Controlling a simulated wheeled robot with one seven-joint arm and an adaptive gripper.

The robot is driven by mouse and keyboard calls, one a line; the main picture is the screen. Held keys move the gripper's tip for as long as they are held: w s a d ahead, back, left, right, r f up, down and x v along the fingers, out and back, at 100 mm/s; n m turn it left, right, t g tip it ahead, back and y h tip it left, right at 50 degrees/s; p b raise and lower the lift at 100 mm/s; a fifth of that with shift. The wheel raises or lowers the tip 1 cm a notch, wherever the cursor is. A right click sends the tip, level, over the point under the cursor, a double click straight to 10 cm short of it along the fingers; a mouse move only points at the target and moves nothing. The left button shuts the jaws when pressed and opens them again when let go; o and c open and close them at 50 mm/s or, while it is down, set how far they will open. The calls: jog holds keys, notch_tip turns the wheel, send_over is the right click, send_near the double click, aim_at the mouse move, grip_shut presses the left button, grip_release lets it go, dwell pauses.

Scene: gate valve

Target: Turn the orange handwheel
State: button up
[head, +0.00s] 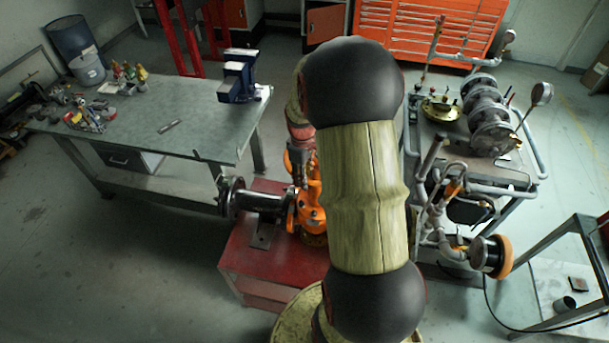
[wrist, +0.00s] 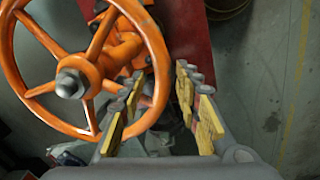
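The orange handwheel (wrist: 72,131) fills the left of the wrist view. It is a spoked ring with a metal nut (wrist: 73,83) at its hub. My gripper (wrist: 159,80) is open, with its two yellow-padded fingers spread apart. The right part of the rim appears between the fingers, nearer the left finger, which overlaps it in the picture. I cannot tell whether they touch. In the head view the orange valve body (head: 313,212) shows left of my arm, which hides the wheel and my gripper.
The valve stands on a red base (head: 262,262). A workbench (head: 155,120) with a blue vise (head: 236,78) is at the left. A cart (head: 490,172) with pipes and flanges is at the right. An orange tool chest (head: 430,30) stands behind. Floor is clear at the front left.

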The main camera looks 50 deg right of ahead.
jog(key=c, duration=0.4)
grip_shut()
dwell(0.5)
